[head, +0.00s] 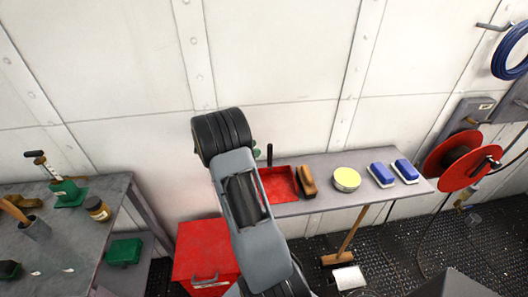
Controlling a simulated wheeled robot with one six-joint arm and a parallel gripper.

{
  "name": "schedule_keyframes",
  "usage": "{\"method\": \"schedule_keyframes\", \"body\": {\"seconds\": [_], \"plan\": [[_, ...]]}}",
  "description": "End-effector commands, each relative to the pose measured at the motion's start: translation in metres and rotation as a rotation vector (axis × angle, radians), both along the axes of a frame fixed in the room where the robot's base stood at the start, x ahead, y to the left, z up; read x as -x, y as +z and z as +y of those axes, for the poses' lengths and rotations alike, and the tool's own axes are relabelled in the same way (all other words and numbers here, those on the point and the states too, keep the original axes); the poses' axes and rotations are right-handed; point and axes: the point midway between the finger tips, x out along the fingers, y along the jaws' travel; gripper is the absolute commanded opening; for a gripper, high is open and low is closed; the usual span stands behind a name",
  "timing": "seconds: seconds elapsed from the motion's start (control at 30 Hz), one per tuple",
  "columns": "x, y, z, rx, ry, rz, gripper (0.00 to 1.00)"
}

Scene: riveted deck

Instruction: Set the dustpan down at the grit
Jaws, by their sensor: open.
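A red dustpan (280,184) with an upright black handle lies on the grey wall bench, its left side partly hidden behind my arm. My arm rises through the middle of the head view, and my gripper is not visible, so its place relative to the dustpan cannot be told. A pale grey, flat-looking patch (348,278) lies on the dark floor by the foot of a wooden-handled broom (345,245). I cannot tell whether this patch is the grit.
The wall bench (320,206) also holds a brown brush (307,181), a yellow-topped tin (346,180) and two blue-and-white blocks (382,175). A red cabinet (203,258) stands in front at left. A cluttered workbench (75,235) fills the left; a red hose reel (458,160) hangs at right.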

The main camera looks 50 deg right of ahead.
Motion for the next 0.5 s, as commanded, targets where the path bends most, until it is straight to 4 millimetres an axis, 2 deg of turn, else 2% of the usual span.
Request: {"method": "schedule_keyframes", "body": {"seconds": [0.13, 0.37, 0.5], "plan": [[-0.009, 0.007, 0.015, 0.001, 0.001, -0.001, 0.48], [-0.013, 0.012, 0.025, -0.002, 0.000, -0.005, 0.48], [-0.009, 0.025, 0.042, -0.029, -0.022, -0.096, 0.48]]}}
